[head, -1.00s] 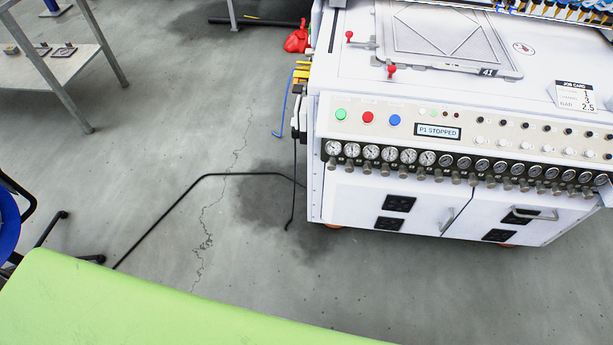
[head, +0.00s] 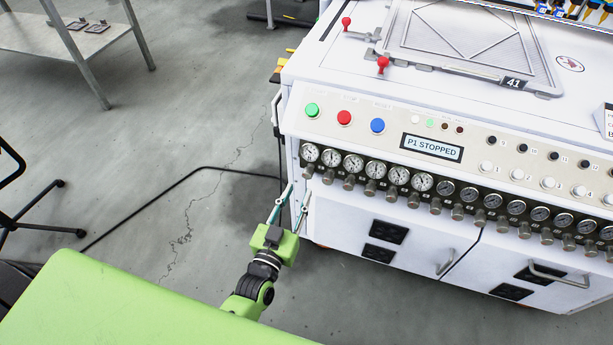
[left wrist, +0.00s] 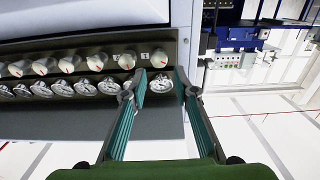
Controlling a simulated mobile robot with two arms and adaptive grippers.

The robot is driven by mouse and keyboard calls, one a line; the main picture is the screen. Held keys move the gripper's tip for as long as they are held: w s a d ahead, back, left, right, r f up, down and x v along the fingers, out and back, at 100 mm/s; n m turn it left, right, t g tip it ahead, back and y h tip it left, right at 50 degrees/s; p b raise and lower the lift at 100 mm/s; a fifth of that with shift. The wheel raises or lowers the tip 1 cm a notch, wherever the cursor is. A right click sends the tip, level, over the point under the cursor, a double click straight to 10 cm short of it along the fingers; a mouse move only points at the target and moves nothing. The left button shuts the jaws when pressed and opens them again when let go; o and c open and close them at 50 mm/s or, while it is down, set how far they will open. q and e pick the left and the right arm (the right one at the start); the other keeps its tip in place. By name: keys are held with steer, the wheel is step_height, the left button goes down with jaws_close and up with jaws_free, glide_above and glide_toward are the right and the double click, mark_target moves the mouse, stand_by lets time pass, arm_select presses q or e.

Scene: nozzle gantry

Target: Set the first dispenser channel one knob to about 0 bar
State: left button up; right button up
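The channel one gauge (head: 310,152) is the leftmost dial in the panel's row in the head view, with its small grey knob (head: 307,171) just below. In the left wrist view the row appears turned over: the end knob (left wrist: 159,58), with a red mark, sits above its gauge (left wrist: 161,84). My left gripper (head: 298,192) is open, its two teal fingers below and slightly left of that knob. In the left wrist view the fingers flank the end gauge and knob with nothing held; contact does not show. The needle is too small to read. My right gripper is out of view.
The white machine (head: 380,219) carries several more gauges and knobs close by on the right. Green, red and blue buttons (head: 344,117) and a "P1 STOPPED" display (head: 432,147) sit above. A black cable (head: 190,175) lies on the open floor to the left.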

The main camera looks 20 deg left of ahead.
mark_target(307, 176)
arm_select(q)
steer(key=w, duration=0.3)
steer(key=w+b, duration=0.1)
steer(key=w, duration=0.3)
steer(key=shift+w+d, duration=0.2)
steer(key=shift+w, duration=0.1)
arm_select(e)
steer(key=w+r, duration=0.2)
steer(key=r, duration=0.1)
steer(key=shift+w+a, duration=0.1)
arm_select(q)
jaws_close()
